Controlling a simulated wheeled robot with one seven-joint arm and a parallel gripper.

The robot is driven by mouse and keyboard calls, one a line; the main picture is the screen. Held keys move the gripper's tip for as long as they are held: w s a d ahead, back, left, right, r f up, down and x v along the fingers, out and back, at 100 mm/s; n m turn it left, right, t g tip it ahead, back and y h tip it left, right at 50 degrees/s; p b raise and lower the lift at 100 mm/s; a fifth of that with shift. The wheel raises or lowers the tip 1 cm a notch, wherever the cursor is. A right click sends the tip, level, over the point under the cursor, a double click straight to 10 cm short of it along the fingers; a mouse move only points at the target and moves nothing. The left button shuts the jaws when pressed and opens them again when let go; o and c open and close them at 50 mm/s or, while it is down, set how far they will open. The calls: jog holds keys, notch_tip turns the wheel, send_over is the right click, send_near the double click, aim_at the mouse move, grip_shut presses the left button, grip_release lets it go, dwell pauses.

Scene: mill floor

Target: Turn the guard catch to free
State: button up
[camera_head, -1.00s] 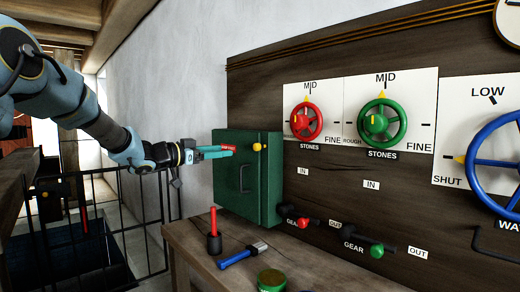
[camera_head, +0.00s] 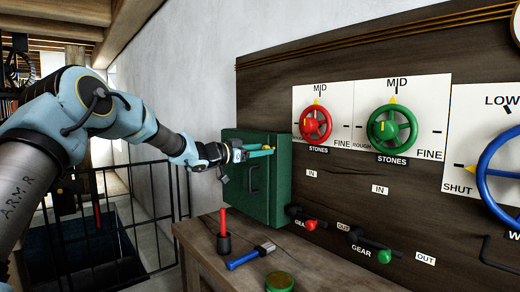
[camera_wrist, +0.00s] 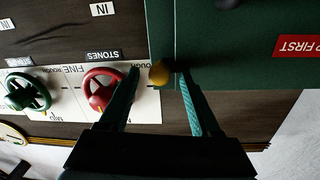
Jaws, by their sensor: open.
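The guard catch looks to be the yellow knob (camera_wrist: 160,73) at the edge of the green cabinet (camera_head: 240,198). In the head view, my gripper (camera_head: 262,152) is at the upper part of the cabinet front and mostly covers the knob. In the wrist view, my gripper (camera_wrist: 160,78) is open, with one finger on each side of the knob. A gap shows on both sides; whether either finger touches it I cannot tell. A red label (camera_wrist: 298,46) is on the cabinet door.
Red (camera_head: 315,123) and green (camera_head: 390,130) stones handwheels and a blue wheel (camera_head: 480,180) are on the wooden panel to the right. Gear levers (camera_head: 310,224) stick out below.

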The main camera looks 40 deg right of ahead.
grip_shut()
dwell(0.5)
